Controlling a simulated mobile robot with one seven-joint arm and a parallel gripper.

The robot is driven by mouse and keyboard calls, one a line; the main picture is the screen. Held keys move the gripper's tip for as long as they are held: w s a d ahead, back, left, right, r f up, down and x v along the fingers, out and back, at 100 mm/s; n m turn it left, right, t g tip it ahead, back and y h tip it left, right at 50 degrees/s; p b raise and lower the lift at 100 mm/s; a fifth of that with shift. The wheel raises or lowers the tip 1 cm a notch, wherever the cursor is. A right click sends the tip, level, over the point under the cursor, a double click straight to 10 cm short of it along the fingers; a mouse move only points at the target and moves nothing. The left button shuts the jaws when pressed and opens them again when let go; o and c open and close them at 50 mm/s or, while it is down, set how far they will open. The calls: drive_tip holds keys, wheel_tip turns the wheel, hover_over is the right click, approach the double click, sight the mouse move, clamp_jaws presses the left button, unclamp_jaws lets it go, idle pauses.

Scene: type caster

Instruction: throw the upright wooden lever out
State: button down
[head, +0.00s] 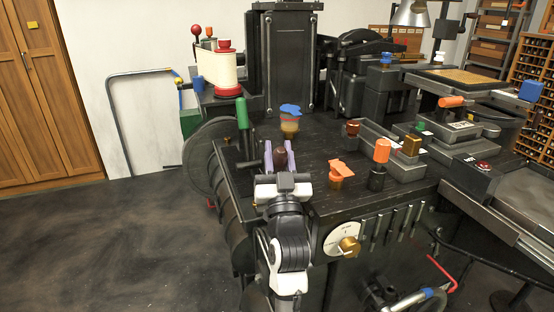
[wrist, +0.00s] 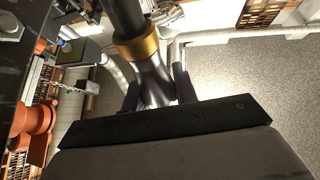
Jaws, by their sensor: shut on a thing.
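My gripper is shut on the lever. Its lower part is hidden behind my wrist in the head view.
A green-handled lever (head: 241,112) stands just left of my gripper. Orange knobs (head: 382,150) and (head: 341,169) stand to the right on the black machine top (head: 325,205). Open floor (head: 110,240) lies to the left.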

drive_tip(key=shift+s+f, duration=0.1)
idle(0.3)
drive_tip(key=c, duration=1.1)
unclamp_jaws()
